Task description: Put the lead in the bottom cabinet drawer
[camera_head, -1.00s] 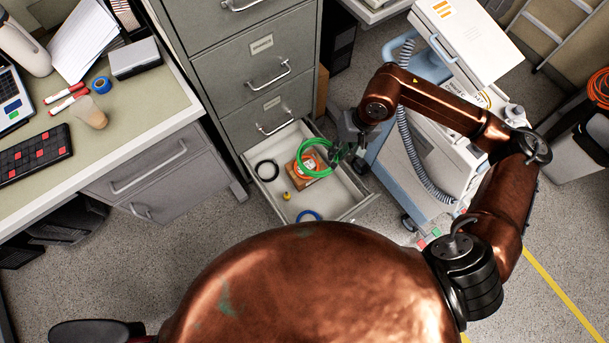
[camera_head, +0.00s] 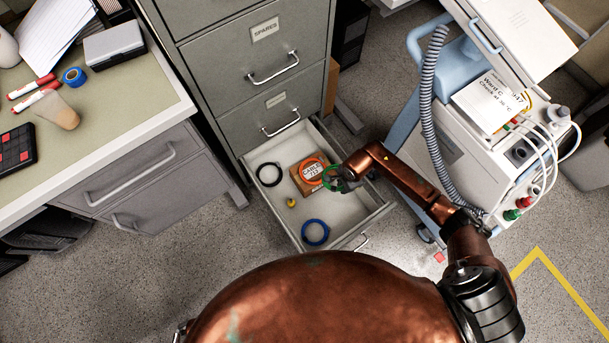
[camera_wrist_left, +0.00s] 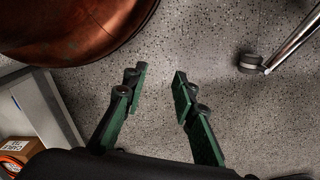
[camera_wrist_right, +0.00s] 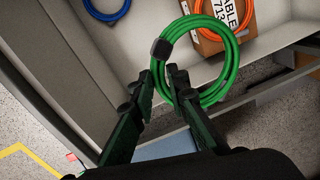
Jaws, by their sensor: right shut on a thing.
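The lead, a green coiled cable (camera_head: 328,178) with a black tie, hangs at the right side of the open bottom cabinet drawer (camera_head: 342,214). My right gripper (camera_head: 344,180) is shut on it. In the right wrist view the green coil (camera_wrist_right: 229,70) is just beyond the fingertips (camera_wrist_right: 162,80), over the drawer's inside; whether it touches the drawer floor or the box cannot be told. My left gripper (camera_wrist_left: 158,82) is open and empty above the floor in the left wrist view; it is outside the head view.
In the drawer lie a black coil (camera_head: 269,174), a blue coil (camera_head: 315,232), a small yellow item (camera_head: 291,202) and a cardboard box (camera_head: 297,182) with an orange coil (camera_head: 313,159). A pump cart (camera_head: 480,150) stands right, a desk (camera_head: 120,105) left.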

